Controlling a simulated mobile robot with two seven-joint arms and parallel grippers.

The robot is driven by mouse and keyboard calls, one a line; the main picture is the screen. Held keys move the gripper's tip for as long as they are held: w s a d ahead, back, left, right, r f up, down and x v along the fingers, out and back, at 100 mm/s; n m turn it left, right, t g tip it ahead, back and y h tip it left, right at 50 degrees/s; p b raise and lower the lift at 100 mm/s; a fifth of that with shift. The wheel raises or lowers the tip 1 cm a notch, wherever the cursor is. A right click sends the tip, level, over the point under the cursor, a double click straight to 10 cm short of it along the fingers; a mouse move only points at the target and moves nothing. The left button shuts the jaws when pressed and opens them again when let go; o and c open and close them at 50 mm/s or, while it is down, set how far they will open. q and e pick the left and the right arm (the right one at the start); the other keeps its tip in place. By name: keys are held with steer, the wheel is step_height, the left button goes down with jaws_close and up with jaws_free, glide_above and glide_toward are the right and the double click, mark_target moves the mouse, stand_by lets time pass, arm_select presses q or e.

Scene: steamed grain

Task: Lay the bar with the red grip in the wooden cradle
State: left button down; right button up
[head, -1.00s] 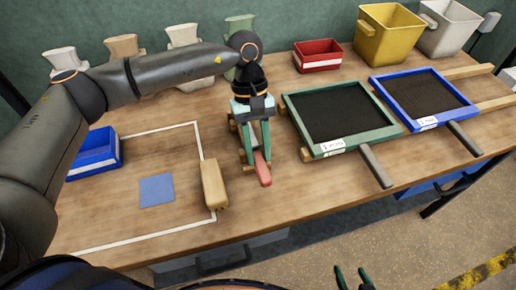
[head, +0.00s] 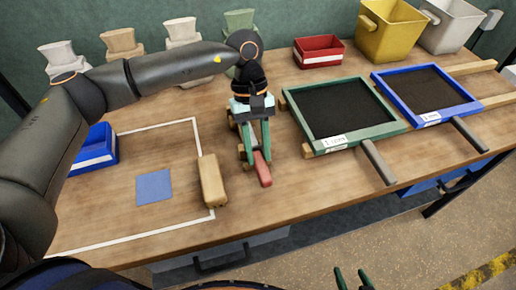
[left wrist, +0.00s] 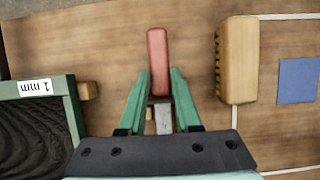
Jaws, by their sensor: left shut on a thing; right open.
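The bar's red grip (head: 262,170) points toward the bench's front edge. It also shows in the left wrist view (left wrist: 158,55), with a short grey metal part (left wrist: 163,118) behind it. My left gripper (head: 260,150) is shut on the bar at the rear of the red grip, its green fingers on either side. Wooden blocks that look like the cradle (head: 242,153) show just left of the gripper, partly hidden by it. I cannot tell whether the bar touches them. My right gripper (head: 353,279) is open and empty at the bottom edge, beyond the bench front.
A wooden brush (head: 212,181) lies close left of the bar. A green-framed tray (head: 362,140) and a blue-framed tray (head: 432,118) are to the right. A blue bin (head: 95,150) and blue square (head: 154,187) are left. Bare bench lies between grip and green tray.

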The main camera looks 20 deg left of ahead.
steer(key=shift+f, duration=0.15)
arm_select(q)
steer(key=shift+f+b, duration=0.15)
steer(key=shift+b, duration=0.3)
arm_select(e)
steer(key=shift+f, duration=0.5)
arm_select(q)
steer(key=c, duration=0.5)
jaws_free()
steer(key=shift+f, duration=0.1)
arm_select(e)
steer(key=shift+w, duration=0.1)
steer(key=shift+r, duration=0.1)
arm_select(q)
steer(key=shift+w+r, duration=0.15)
steer(key=shift+r, duration=0.1)
steer(key=v, duration=1.2)
steer(key=shift+r, duration=0.15)
arm_select(e)
steer(key=shift+n+y, duration=0.3)
steer(key=shift+y, duration=0.1)
steer(key=a+r, duration=0.1)
steer(key=w+a+r, duration=0.1)
steer(key=a, duration=0.1)
steer(key=shift+w+r, duration=0.2)
steer(key=shift+r, duration=0.15)
